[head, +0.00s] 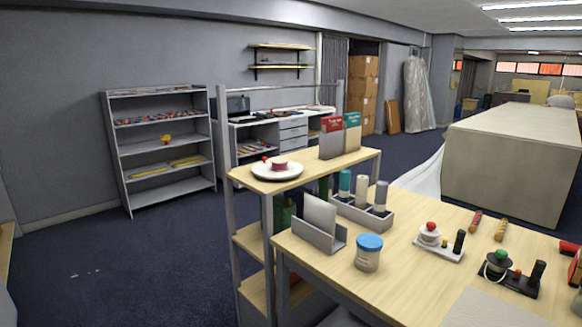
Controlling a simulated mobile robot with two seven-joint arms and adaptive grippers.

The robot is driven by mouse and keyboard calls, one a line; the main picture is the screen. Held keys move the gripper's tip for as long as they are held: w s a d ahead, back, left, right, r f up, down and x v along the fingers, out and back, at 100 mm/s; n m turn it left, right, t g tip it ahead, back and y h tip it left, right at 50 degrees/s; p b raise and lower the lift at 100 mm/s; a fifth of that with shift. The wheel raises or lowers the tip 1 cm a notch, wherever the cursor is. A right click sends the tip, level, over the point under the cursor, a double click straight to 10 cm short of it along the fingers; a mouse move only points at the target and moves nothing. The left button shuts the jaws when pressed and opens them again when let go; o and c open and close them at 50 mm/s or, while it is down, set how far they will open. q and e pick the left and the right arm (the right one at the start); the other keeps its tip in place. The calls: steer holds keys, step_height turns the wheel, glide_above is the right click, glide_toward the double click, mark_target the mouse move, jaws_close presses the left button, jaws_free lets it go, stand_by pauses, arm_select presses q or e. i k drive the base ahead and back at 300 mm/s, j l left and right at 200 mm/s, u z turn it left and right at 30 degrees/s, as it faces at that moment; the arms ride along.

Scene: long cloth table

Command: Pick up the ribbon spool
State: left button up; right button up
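A small dark-red and white spool (279,164), which looks like the ribbon spool, sits on a round white plate (288,176). The plate rests on the top board of a wooden shelf stand (318,168) in the middle of the head view. A small red round thing (265,158) is beside the spool on the plate. Neither of my grippers is in view, and nothing is seen touching the spool.
A wooden table (410,270) in front holds a blue-lidded jar (368,253), a grey tray of thread cones (368,218) and other small things. Two upright books (331,138) stand right of the plate. Dark floor (150,265) is open at the left.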

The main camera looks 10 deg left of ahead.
mark_target(279, 165)
steer(key=j+z, duration=0.15)
steer(key=z, duration=0.25)
steer(key=i+j+z, duration=0.1)
steer(key=z, duration=0.35)
steer(key=j+z, duration=0.4)
steer(key=j, duration=0.65)
steer(key=j+z, duration=0.1)
steer(key=j, duration=0.4)
steer(key=k+j, duration=0.1)
steer(key=j, duration=0.35)
steer(key=z, duration=0.05)
